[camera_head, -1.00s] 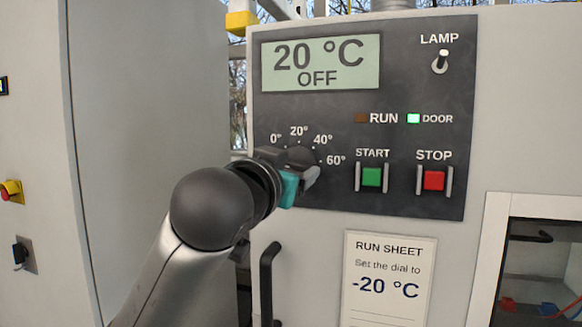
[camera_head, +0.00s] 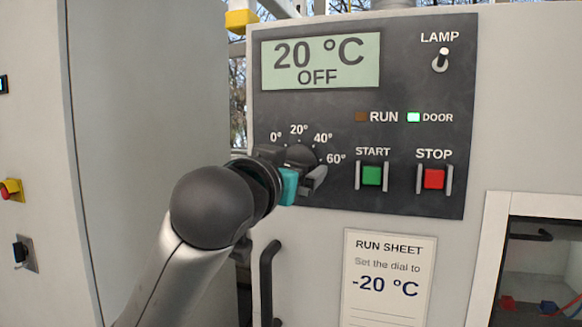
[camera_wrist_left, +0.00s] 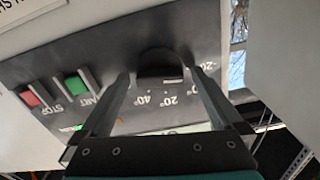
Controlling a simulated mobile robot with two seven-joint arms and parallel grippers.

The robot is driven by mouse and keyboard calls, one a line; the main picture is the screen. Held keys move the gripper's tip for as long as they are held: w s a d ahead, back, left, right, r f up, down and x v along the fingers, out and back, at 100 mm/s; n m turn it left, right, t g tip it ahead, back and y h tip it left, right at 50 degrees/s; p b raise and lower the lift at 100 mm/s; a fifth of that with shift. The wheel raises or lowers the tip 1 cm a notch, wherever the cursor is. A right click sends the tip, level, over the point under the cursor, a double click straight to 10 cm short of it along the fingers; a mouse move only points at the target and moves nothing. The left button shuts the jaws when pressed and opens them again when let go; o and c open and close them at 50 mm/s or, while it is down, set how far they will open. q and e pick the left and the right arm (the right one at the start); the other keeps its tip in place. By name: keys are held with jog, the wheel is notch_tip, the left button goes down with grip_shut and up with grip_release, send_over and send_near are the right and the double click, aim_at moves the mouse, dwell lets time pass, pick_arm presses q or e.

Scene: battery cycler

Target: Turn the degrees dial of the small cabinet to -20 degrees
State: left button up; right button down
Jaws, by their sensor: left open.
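The small cabinet's dark control panel (camera_head: 400,190) carries a round black degrees dial (camera_head: 302,155) with marks 0°, 20°, 40° and 60° showing around it. The dial's white pointer line lies near the 20° mark in the left wrist view, where the dial (camera_wrist_left: 160,64) appears upside down. The display (camera_head: 320,63) reads 20 °C, OFF. My left gripper (camera_head: 293,166) is open, with one finger on each side of the dial; its fingers (camera_wrist_left: 157,76) flank the dial in the wrist view. I cannot tell whether they touch it. My gripper hides the dial's lower left part and nearby marks.
The green START button (camera_head: 372,177) and red STOP button (camera_head: 434,180) sit right of the dial, between metal guards. A lamp switch (camera_head: 440,60) is at the upper right. A black door handle (camera_head: 268,285) and run sheet (camera_head: 388,280), reading -20 °C, are below.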

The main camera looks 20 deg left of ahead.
pick_arm(q)
jog(key=shift+s, duration=0.1)
jog(key=s+b, duration=1)
jog(key=s, duration=0.5)
jog(key=shift+a, duration=0.3)
dwell(0.6)
